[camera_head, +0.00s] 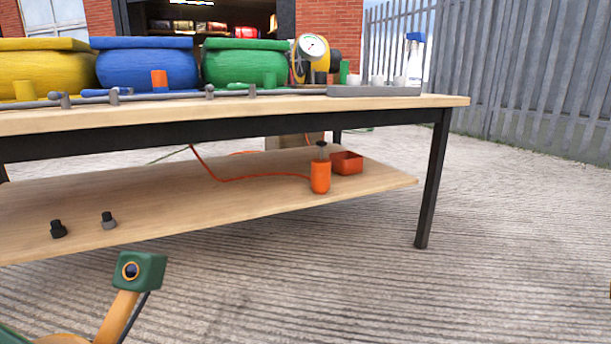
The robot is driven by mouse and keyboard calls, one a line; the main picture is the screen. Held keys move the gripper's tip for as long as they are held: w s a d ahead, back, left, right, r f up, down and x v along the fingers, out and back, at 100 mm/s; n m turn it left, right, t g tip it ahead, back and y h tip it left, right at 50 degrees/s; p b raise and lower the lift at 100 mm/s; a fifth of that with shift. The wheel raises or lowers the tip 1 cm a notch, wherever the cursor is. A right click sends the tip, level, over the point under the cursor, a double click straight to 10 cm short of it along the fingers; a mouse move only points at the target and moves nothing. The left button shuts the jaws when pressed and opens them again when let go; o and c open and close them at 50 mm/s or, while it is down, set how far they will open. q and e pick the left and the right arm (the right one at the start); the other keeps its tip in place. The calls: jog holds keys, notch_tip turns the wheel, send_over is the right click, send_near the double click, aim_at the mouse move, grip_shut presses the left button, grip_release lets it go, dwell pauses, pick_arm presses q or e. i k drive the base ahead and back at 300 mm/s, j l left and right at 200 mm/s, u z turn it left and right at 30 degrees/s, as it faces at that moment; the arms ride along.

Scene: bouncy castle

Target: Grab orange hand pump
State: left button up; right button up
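The orange hand pump (320,177) stands upright on the lower wooden shelf (215,195) of the table, near its right end. Its body is an orange cylinder with a dark handle on top. A thin orange-red hose (235,179) runs left from near the pump and then up toward the back edge of the shelf.
A red tray (346,163) sits just right of and behind the pump. Two small dark fittings (58,229) (108,219) stand at the shelf's left. The tabletop (400,101) overhangs the shelf, and a black leg (432,180) stands at right. The concrete floor in front is clear.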

aim_at(320, 169)
jog(key=i+l+u, duration=0.2)
jog(key=l+u, duration=0.2)
jog(key=i+l+u, duration=0.1)
jog(key=l+u, duration=0.3)
jog(key=l, duration=0.2)
jog(key=l+u, duration=0.4)
jog(key=l, duration=0.15)
jog(key=l+u, duration=0.45)
jog(key=k+l+u, duration=0.1)
jog(key=l+u, duration=0.3)
jog(key=l, duration=0.25)
jog(key=k+l+u, duration=0.2)
jog(key=l+u, duration=0.2)
jog(key=k+l+u, duration=0.4)
jog(key=l, duration=0.15)
jog(key=i+l+u, duration=0.3)
jog(key=i+l, duration=0.1)
jog(key=l, duration=0.25)
jog(key=i+l+z, duration=0.1)
jog(key=l, duration=0.2)
jog(key=i+l, duration=0.15)
jog(key=l, duration=0.2)
